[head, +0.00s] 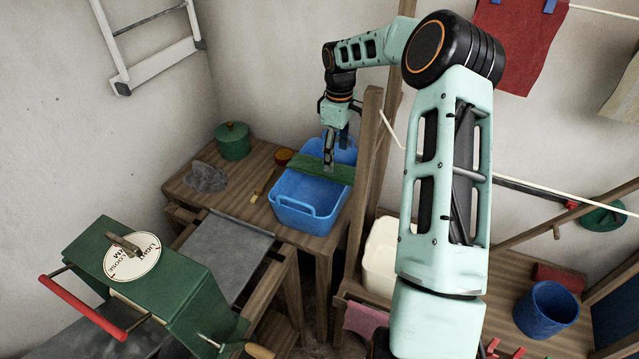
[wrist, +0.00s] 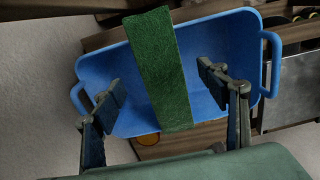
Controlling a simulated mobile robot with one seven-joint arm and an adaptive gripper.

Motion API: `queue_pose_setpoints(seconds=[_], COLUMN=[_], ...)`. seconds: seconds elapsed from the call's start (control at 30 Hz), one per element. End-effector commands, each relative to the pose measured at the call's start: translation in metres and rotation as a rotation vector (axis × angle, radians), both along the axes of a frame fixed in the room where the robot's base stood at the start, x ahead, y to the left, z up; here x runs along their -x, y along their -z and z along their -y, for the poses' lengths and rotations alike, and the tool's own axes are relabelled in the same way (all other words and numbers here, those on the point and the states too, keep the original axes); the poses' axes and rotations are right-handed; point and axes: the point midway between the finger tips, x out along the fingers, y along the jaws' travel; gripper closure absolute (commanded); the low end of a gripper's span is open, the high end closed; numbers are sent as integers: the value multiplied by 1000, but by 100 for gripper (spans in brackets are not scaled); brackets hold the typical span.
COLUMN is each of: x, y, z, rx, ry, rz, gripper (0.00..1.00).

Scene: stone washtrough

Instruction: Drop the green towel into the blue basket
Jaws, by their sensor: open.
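The green towel (head: 316,168) lies as a flat strip across the blue basket (head: 309,219), over its rims. In the wrist view the towel (wrist: 164,70) spans the basket (wrist: 216,54) from one long side to the other. The basket stands on a wooden table and its visible interior is otherwise empty. My gripper (head: 328,163) is over the towel, pointing down. In the wrist view my gripper (wrist: 160,96) has its fingers spread wide, one on each side of the towel and apart from it. I cannot tell the exact height of the fingertips above the towel.
A green lidded pot (head: 232,141), a grey cloth (head: 205,178) and an orange-brown bowl (head: 283,156) stand left of the basket. A wooden post (head: 362,190) rises close on its right. A green mangle (head: 150,285) is at front left.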

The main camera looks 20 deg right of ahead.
Motion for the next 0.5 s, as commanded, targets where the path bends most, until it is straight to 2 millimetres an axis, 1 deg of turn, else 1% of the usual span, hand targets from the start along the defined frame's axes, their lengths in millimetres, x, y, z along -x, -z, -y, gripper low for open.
queue_pose_setpoints(seconds=[0.3, 0.4, 0.5], x=[-2, -2, -2], y=[-65, -85, -99], z=[0, 0, 0], rx=[2, 2, 2], ry=[1, 0, 0], rz=[7, 7, 5], gripper=[32, 32, 32])
